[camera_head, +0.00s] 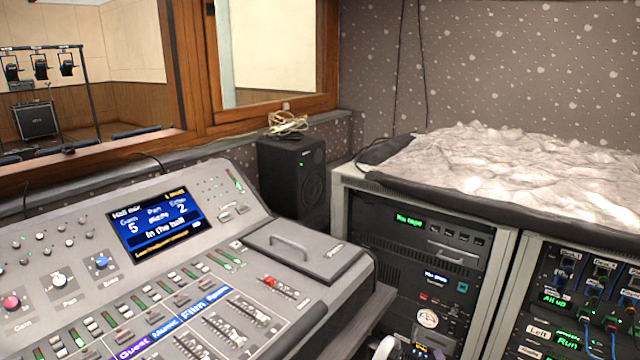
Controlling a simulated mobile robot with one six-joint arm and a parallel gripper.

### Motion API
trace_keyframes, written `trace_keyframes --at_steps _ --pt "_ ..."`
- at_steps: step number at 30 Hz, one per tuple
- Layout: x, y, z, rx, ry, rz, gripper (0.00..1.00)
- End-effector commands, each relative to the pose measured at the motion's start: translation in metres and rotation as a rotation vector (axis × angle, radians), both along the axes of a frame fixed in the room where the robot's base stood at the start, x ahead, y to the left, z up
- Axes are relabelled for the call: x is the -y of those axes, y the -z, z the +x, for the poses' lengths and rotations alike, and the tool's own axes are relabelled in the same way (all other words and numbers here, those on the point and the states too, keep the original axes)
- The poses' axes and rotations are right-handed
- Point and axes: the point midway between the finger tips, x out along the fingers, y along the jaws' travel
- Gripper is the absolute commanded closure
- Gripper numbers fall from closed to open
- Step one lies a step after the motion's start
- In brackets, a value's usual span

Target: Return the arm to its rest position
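My gripper cannot be made out in this view. A small pale rounded shape (385,349) shows at the bottom edge, right of the console, and is cut off by the frame; I cannot tell whether it is part of my arm. The grey mixing console (322,262) fills the lower left. Nothing is seen touching the console.
A black speaker (291,176) stands behind the console, with a coiled pale cable (287,124) on the ledge above. Equipment racks (508,270) stand at the right, topped by a crumpled pale cover (500,160). A wood-framed window (196,65) looks onto another room. A narrow gap separates console and racks.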

Motion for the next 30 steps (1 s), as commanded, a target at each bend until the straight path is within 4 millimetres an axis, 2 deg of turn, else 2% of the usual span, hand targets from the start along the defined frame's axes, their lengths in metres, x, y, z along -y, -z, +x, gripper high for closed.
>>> trace_keyframes --at_steps 1,8,14,21,30 --pt "-0.014 -0.001 0.000 -0.025 0.010 0.037 0.65" --pt "-0.063 0.031 -0.014 -0.170 0.115 0.223 0.65" --pt "-0.103 0.065 -0.046 -0.330 0.263 0.399 0.65" --pt "-0.142 0.107 -0.110 -0.541 0.518 0.594 0.65" --pt "-0.171 0.144 -0.206 -0.767 0.927 0.780 0.65"
